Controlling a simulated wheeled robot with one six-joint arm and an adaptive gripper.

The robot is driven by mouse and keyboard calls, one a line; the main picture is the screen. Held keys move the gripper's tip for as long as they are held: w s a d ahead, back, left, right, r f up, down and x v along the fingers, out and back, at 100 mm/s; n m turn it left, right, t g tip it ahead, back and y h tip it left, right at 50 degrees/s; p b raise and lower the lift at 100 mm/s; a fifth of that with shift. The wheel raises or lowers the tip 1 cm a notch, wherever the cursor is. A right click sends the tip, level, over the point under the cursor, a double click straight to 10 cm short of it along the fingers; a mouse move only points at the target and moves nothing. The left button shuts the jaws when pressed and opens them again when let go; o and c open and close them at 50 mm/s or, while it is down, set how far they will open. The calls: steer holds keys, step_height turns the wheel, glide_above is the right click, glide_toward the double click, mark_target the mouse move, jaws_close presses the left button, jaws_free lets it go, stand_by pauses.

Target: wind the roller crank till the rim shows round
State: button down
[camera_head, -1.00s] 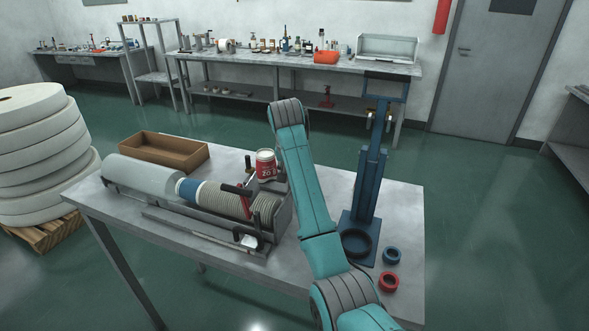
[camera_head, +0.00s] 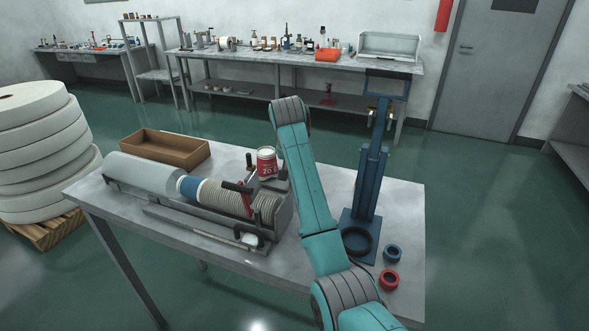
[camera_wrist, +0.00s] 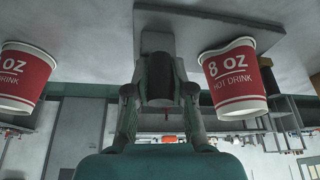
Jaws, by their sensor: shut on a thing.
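The roller machine (camera_head: 188,189) lies across the table in the head view. It has a grey drum, a blue band and a ribbed roller (camera_head: 264,211) at its right end. Black bars and a red part show near that end; I cannot tell which is the crank there. In the wrist view my gripper (camera_wrist: 160,98) is shut around a dark cylindrical grip (camera_wrist: 158,78) below a grey block, apparently the crank handle. My gripper is hidden in the head view. Red cups marked 8 oz stand in the wrist view, left (camera_wrist: 22,80) and right (camera_wrist: 233,82). I cannot see the rim's roundness.
A red-labelled white cup (camera_head: 266,163) stands behind the machine. A wooden tray (camera_head: 172,139) is at the back left of the table (camera_head: 205,262). A blue press (camera_head: 368,195) stands to the right, with a blue ring (camera_head: 393,253) and a red ring (camera_head: 389,280) beside it.

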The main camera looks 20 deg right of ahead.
steer(key=shift+w+a+m, duration=0.1)
steer(key=shift+a+m, duration=0.15)
steer(key=shift+m, duration=0.15)
steer(key=shift+w+a+m+g+h, duration=0.2)
steer(key=shift+a+m+g+h, duration=0.15)
steer(key=shift+m, duration=0.65)
steer(key=m, duration=0.1)
steer(key=w+m+g+h, duration=0.1)
steer(key=m, duration=0.1)
steer(key=shift+a+m, duration=0.15)
steer(key=shift+m, duration=0.15)
steer(key=shift+w+m+g+h, duration=0.1)
steer(key=shift+w+m+g, duration=0.2)
steer(key=shift+m, duration=0.65)
steer(key=shift+w+m+g+h, duration=0.15)
steer(key=shift+m+g, duration=0.25)
steer(key=shift+m, duration=0.6)
steer(key=shift+w+m+g+h, duration=0.1)
steer(key=shift+w+m+g, duration=0.2)
steer(key=shift+m, duration=0.65)
steer(key=c, duration=1)
jaws_free()
steer(key=shift+w+f, duration=0.1)
